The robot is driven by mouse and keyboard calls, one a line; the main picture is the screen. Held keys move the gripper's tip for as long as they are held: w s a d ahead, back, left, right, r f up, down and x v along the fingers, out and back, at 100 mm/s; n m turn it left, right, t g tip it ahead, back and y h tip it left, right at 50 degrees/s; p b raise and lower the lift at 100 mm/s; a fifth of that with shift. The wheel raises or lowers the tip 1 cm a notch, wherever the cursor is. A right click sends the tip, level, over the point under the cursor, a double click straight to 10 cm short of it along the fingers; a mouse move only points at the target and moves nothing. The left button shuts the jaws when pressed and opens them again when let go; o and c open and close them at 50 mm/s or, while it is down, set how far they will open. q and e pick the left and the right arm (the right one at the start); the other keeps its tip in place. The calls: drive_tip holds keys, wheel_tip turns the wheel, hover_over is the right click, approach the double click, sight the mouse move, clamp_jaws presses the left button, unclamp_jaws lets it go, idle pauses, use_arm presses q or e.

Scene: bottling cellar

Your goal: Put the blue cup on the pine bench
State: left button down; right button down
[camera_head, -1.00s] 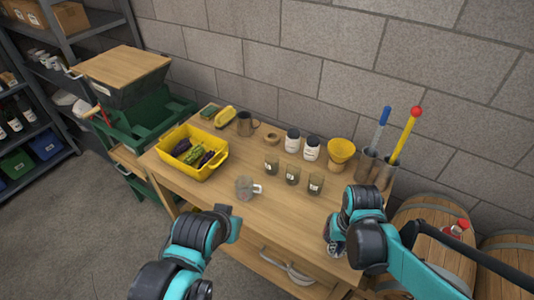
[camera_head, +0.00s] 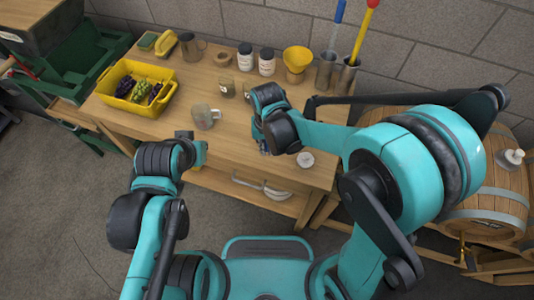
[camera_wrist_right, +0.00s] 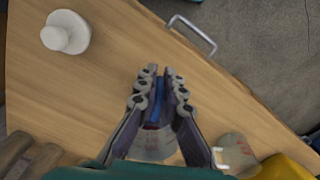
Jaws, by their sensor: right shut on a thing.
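My right gripper (camera_head: 264,147) is over the front part of the wooden bench (camera_head: 235,150), pointing down. In the right wrist view its fingers (camera_wrist_right: 160,82) are closed on a narrow blue thing (camera_wrist_right: 159,92), mostly hidden between them. I cannot tell from its shape whether this is the blue cup, and I see no other blue cup. My left gripper (camera_head: 192,140) is by the bench's front edge, and its fingers are too hidden to read.
A clear mug (camera_head: 204,117) stands left of the right gripper, with small dark glasses (camera_head: 226,88) behind. A white knobbed thing (camera_head: 305,159) lies to the right. A yellow crate (camera_head: 117,100), jars (camera_head: 267,62) and a yellow funnel (camera_head: 297,60) stand farther back.

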wheel_tip(320, 180, down, 4)
drive_tip(key=shift+r+b, duration=0.2)
drive_tip(key=shift+b, duration=0.5)
drive_tip(key=shift+r, duration=0.1)
drive_tip(key=shift+f, duration=0.2)
drive_tip(key=c, duration=1.7)
unclamp_jaws()
drive_tip(key=shift+r, duration=0.1)
